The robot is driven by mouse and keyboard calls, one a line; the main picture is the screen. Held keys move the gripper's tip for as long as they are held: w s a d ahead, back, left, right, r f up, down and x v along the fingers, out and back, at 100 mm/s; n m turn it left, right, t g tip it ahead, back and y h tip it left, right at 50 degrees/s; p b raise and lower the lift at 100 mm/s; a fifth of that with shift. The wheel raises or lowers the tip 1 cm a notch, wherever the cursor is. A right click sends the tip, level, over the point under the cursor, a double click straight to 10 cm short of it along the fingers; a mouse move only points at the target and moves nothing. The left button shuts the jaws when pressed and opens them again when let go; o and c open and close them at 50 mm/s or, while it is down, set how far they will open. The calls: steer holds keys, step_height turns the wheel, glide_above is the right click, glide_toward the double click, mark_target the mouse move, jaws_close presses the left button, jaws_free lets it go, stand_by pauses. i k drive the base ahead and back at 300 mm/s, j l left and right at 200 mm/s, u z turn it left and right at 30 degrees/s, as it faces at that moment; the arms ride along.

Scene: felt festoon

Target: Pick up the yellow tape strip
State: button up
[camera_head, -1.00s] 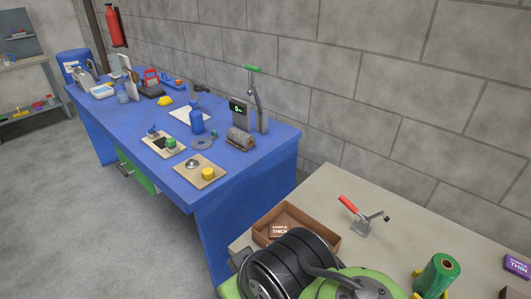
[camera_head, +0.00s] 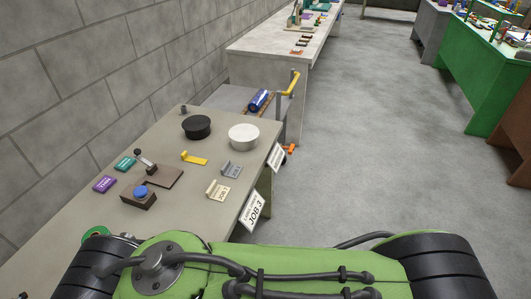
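A small yellow piece (camera_head: 195,159), which looks like the yellow tape strip, lies on the grey-beige table (camera_head: 228,172). My green and black arm fills the bottom of the view, close to the camera. My gripper does not show.
A cart with a yellow handle (camera_head: 291,84) stands beyond. Open floor lies right.

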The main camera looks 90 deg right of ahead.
mark_target(184, 156)
steer(key=z, duration=2.2)
steer(key=i+l+u, duration=0.2)
steer(key=u, duration=0.25)
steer(key=i+l+u, duration=0.1)
steer(key=l+u, duration=0.15)
steer(key=u, duration=0.25)
steer(key=i+l+u, duration=0.1)
steer(key=l+u, duration=0.2)
steer(key=u, duration=0.15)
steer(key=l+u, duration=0.35)
steer(key=u, duration=0.15)
